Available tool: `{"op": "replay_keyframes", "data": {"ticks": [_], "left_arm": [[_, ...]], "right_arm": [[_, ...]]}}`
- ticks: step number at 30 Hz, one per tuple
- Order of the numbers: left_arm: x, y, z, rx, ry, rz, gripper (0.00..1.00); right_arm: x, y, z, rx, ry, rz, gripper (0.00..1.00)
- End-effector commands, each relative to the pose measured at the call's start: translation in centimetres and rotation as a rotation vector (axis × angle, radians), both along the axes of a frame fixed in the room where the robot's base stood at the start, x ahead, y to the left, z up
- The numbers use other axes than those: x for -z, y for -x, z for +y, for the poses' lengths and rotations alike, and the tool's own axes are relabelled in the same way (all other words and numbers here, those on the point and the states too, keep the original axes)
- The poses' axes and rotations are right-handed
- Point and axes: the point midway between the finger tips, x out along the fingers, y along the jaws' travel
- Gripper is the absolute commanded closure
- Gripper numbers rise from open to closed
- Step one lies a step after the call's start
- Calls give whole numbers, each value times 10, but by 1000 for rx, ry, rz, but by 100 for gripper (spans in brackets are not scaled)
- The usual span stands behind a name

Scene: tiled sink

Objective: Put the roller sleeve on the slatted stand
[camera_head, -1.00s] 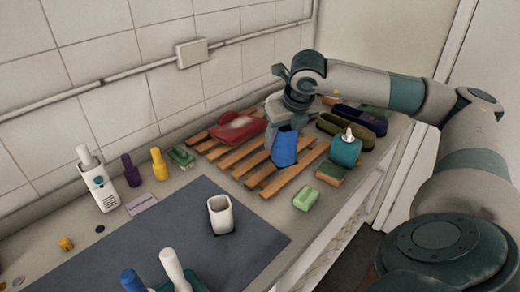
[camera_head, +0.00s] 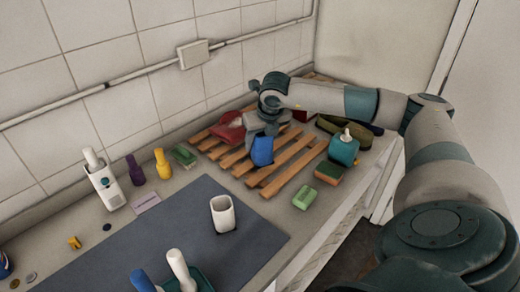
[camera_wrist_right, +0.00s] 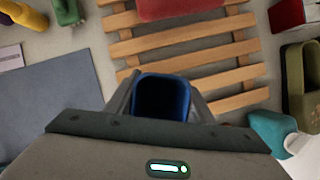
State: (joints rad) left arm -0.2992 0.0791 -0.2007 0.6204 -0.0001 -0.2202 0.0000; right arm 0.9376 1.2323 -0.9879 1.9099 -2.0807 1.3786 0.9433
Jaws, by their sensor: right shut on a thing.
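The roller sleeve (camera_head: 262,152) appears to be the blue, hollow piece with an open top. My right gripper (camera_head: 262,136) is shut on it from above and holds it roughly upright. In the right wrist view, the sleeve's dark opening and blue rim (camera_wrist_right: 162,78) show between the fingers. The slatted stand (camera_head: 288,168) is a low frame of brown wooden slats, and the sleeve is over its left front part. I cannot tell whether the sleeve touches the slats. My left gripper is not in view.
A red item (camera_head: 230,133) lies on the stand's back left. A teal bottle (camera_head: 343,150), a sponge (camera_head: 329,173) and a green block (camera_head: 304,198) stand to its right and front. A white cup (camera_head: 222,214) stands on the grey mat (camera_head: 185,225). The stand's front slats are bare.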

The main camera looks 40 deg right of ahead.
Motion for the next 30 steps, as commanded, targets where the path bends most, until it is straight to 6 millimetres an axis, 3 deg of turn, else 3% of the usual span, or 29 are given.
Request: {"op": "replay_keyframes", "data": {"ticks": [9,22,23,25,30], "left_arm": [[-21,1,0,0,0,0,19],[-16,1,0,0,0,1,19],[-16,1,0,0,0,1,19],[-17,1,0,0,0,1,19],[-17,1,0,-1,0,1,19]], "right_arm": [[32,1,0,0,0,2,79],[39,0,0,1,0,0,79],[39,1,0,1,-1,1,49],[38,1,0,1,0,0,33],[38,1,0,1,1,0,33]]}}
